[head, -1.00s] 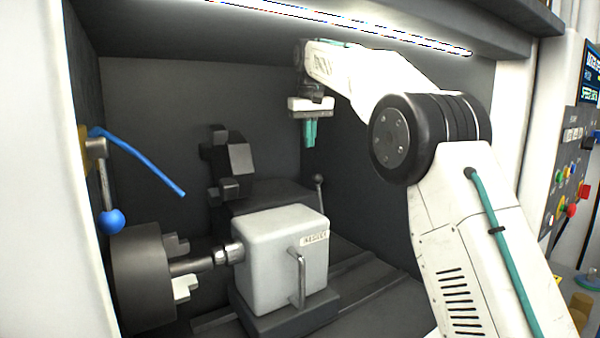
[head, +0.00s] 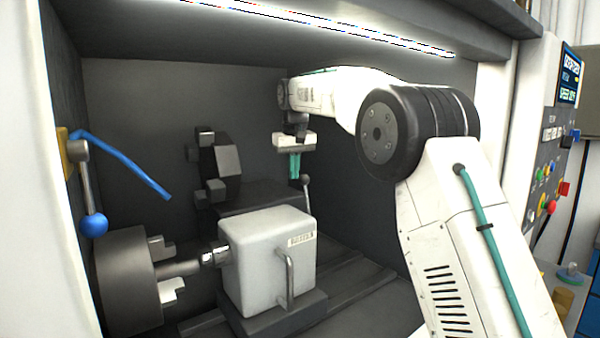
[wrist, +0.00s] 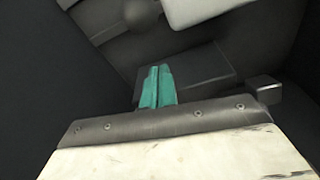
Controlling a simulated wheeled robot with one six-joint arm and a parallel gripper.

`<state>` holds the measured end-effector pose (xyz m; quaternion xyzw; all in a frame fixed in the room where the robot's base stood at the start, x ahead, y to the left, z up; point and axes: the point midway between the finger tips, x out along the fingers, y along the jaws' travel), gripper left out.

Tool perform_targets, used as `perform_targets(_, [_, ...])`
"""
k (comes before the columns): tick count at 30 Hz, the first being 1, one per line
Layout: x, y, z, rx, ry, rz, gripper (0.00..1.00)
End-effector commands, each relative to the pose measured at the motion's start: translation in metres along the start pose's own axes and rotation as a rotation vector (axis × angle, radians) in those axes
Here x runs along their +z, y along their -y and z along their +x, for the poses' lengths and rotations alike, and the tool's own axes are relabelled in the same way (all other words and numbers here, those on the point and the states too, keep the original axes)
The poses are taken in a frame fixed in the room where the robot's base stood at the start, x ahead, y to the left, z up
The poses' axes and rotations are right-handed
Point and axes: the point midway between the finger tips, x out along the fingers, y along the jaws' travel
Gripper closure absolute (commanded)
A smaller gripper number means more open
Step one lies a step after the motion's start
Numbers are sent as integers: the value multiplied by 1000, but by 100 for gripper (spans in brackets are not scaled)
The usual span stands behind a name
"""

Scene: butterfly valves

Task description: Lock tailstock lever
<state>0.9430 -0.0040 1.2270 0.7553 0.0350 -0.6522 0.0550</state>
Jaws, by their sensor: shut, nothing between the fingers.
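The white tailstock block (head: 262,262) carries a label and stands on a dark base in the machine. A bent grey handle (head: 289,282) is on its front. A thin lever with a dark round knob (head: 306,180) stands upright behind the block. Which of the two is the lock lever I cannot tell. My gripper (head: 294,176) points down with its teal fingers shut and empty, just left of the knob in the head view. Whether they touch is unclear. In the wrist view the shut fingers (wrist: 157,72) show, with a blurred round knob (wrist: 141,12) beyond them and part of a white block (wrist: 205,8).
A dark chuck (head: 128,278) is at the left, with a blue-knobbed lever (head: 94,224) and a blue hose (head: 122,165) above it. A dark tool post (head: 220,170) stands behind the block. The control panel (head: 548,180) is at the right. Rails (head: 355,285) run right of the block.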

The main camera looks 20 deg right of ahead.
Motion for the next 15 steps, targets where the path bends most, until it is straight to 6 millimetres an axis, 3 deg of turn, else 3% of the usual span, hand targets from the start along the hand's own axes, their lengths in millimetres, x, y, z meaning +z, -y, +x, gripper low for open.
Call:
perform_targets(1, [2, 0, 10, 0, 3, 0, 100])
perform_targets(6, [25, 0, -4, 0, 0, 0, 100])
perform_targets(15, [38, 0, -7, 0, 1, 1, 100])
